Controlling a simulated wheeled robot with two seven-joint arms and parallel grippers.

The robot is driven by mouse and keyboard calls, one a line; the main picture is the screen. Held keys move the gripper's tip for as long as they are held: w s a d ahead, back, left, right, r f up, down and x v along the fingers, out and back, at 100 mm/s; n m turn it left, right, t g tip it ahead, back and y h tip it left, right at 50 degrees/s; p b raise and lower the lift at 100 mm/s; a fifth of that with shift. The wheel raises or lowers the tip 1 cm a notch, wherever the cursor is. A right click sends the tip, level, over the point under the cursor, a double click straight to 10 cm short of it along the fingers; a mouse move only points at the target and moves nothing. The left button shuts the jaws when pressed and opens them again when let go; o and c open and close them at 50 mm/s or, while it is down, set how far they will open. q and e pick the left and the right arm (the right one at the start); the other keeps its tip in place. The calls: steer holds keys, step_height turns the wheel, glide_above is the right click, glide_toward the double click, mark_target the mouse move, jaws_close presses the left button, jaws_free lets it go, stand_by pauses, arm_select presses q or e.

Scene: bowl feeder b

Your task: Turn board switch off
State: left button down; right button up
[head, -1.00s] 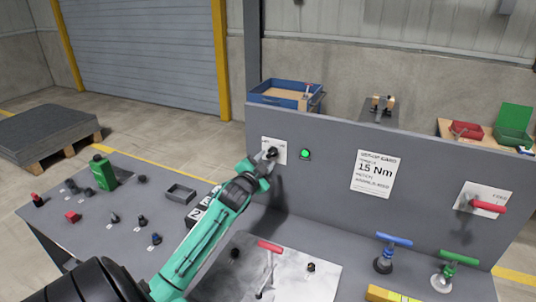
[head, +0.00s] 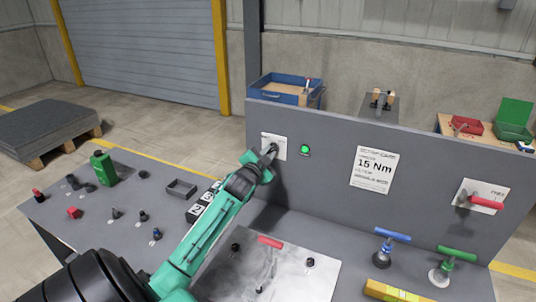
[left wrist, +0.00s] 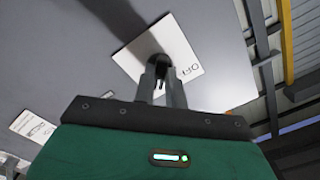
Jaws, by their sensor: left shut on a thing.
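The board switch is a dark knob on a white plate (head: 281,142) on the left part of the grey upright board (head: 330,187). In the left wrist view the knob (left wrist: 160,62) sits between my fingertips, with its white plate (left wrist: 186,53) around it and partly hidden. My left gripper (head: 269,152) reaches up to the switch and is shut on the knob; it also fills the lower left wrist view (left wrist: 160,82). The knob's exact angle is hard to tell. A round green lamp (head: 305,149) beside the plate looks lit. My right gripper is not in view.
A paper sign (head: 373,170) reading 15 Nm and a red-handled lever (head: 487,204) are on the board to the right. Blue (head: 393,237) and green (head: 457,255) T-handled tools stand on the bench.

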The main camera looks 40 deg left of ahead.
arm_select(q)
steer(key=n+p, duration=0.1)
steer(key=n, duration=0.3)
steer(key=n+p, duration=0.1)
steer(key=n, duration=0.3)
steer(key=shift+n, duration=0.3)
steer(key=n+p, duration=0.1)
steer(key=n, duration=0.3)
steer(key=shift+p, duration=0.3)
steer(key=shift+n+p, duration=0.6)
steer(key=shift+n, duration=2.1)
steer(key=c, duration=1.4)
jaws_free()
steer(key=shift+c, duration=0.2)
